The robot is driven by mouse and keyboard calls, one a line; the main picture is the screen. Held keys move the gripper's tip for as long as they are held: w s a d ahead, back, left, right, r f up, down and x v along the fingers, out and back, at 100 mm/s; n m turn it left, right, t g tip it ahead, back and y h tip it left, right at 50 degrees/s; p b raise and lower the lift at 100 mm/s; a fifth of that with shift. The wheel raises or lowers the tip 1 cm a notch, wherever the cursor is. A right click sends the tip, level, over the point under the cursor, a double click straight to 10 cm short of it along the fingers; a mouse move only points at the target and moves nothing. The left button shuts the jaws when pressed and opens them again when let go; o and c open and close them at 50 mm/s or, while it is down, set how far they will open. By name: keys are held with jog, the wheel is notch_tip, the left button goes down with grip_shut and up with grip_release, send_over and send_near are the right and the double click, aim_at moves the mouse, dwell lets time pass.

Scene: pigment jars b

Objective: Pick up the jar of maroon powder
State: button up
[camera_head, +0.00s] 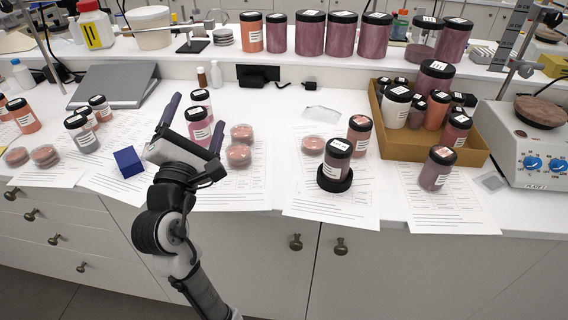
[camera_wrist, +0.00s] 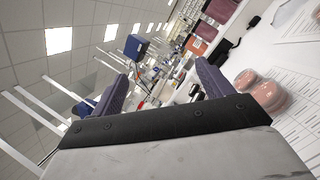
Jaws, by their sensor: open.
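My gripper (camera_head: 199,109) is open and raised over the left-middle of the bench; its two purple fingers also show in the wrist view (camera_wrist: 160,76), with nothing between them. Several jars hold maroon to purple powder, and their labels are too small to read, so I cannot tell which is meant. One dark maroon jar (camera_head: 337,161) stands on a black round base at the bench's middle. Another maroon jar (camera_head: 437,170) stands in front of the cardboard box. Larger maroon jars (camera_head: 341,36) line the back shelf. Pink-filled jars (camera_head: 198,126) stand behind my gripper.
The cardboard box (camera_head: 402,143) holds several jars closely packed. A hotplate (camera_head: 527,152) stands at the right. A blue block (camera_head: 128,162), shallow pink dishes (camera_head: 239,155) and paper sheets lie near my gripper. A grey laptop-like slab (camera_head: 113,86) lies back left.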

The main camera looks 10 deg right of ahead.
jog(key=d+f+g+h, duration=0.5)
jog(key=d+f+h, duration=0.1)
jog(key=d, duration=0.5)
jog(key=n+g+h, duration=0.2)
jog(key=g+h, duration=0.1)
jog(key=g, duration=0.3)
send_near(345, 141)
jog(key=p+x, duration=0.1)
jog(key=x, duration=0.3)
jog(key=shift+w+d, duration=0.1)
jog(key=shift+w, duration=0.15)
jog(key=shift+f+p+x, duration=0.2)
jog(key=shift+p+x, duration=0.7)
jog(key=shift+x, duration=1.9)
jog(key=shift+s+d, duration=0.1)
jog(key=shift+s, duration=0.1)
jog(key=c, duration=1.5)
jog(key=shift+r, duration=0.15)
